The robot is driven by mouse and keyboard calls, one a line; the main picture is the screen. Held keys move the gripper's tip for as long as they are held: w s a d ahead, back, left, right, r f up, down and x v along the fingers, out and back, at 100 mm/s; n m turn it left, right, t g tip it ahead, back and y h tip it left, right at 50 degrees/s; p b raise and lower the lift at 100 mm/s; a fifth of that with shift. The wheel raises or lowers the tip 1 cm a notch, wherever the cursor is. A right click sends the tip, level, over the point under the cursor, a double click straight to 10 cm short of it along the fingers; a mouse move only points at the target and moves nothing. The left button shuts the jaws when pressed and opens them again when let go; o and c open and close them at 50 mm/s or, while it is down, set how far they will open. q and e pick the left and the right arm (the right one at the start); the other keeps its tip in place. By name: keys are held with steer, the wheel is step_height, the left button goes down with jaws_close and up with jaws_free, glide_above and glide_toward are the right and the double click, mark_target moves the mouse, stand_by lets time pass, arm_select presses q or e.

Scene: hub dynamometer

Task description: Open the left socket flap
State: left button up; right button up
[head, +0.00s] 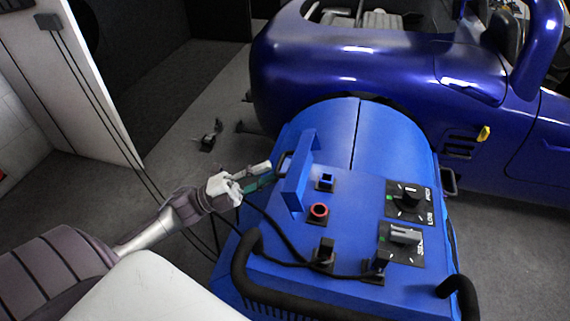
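The blue dynamometer housing (354,207) stands in the middle, with its controls on a sloping top panel. Two small black socket fittings sit low on the panel. The left socket, with its flap (325,249), is left of the right socket (379,262). A black cable runs by both. The flaps are small and dark, so I cannot tell how far either is open. My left gripper (270,173) is at the housing's left side, up and left of the left socket and apart from it. Its fingers look parted, with nothing seen between them. My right gripper is out of view.
An upright blue plate (300,171) stands between my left gripper and the panel. A blue square button (326,181), a red-ringed button (319,211) and two rotary switches (407,199) are on the panel. Black handle bars (246,262) edge the front. A blue car (400,75) stands behind.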

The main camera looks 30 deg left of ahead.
arm_select(q)
steer(key=v, duration=0.4)
steer(key=shift+s+a+f, duration=0.2)
steer(key=shift+a+f, duration=0.05)
steer(key=shift+a, duration=0.05)
